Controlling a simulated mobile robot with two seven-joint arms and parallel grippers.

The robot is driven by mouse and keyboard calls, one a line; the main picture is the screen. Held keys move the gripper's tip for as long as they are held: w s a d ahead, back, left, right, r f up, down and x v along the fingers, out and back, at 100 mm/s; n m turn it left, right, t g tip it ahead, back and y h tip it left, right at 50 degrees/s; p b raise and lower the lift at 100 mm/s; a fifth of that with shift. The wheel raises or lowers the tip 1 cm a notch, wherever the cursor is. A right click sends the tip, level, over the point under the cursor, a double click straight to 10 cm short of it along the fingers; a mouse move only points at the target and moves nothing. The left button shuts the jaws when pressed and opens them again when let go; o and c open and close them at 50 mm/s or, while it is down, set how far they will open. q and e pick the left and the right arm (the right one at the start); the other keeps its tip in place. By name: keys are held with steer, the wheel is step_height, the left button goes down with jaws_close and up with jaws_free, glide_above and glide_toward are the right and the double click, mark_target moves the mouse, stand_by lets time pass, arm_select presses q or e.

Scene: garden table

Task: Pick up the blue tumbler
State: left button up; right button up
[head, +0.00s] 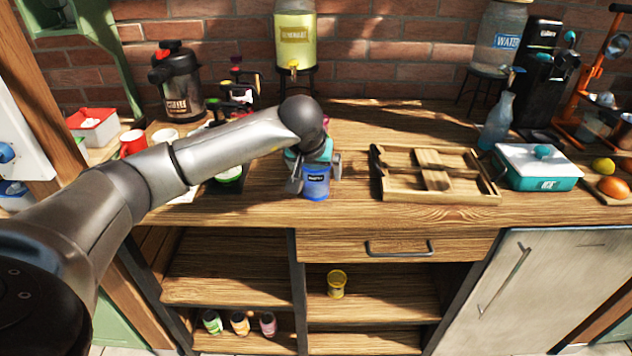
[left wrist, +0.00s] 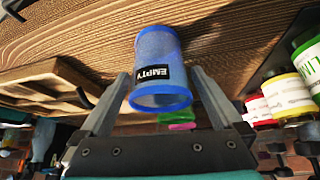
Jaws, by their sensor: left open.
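The blue tumbler (head: 316,187), with a dark label, stands upright on the wooden counter near its front edge. My left gripper (head: 315,170) is at the tumbler, with one finger on either side of it. In the left wrist view the tumbler (left wrist: 157,48) has a blue rim and an "EMPTY" label, and sits between the two spread fingers of the left gripper (left wrist: 158,76). The fingers are open, with a gap visible beside the tumbler's wall. My right gripper is not in view.
A wooden tray (head: 440,193) lies right of the tumbler, with a teal and white box (head: 537,168) beyond it. Bottles and a green-lidded container (head: 229,174) stand to the left, partly behind my arm. A drink dispenser (head: 295,40) is behind. Counter between tumbler and tray is clear.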

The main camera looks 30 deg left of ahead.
arm_select(q)
steer(key=c, duration=1.2)
steer(key=shift+r, duration=0.2)
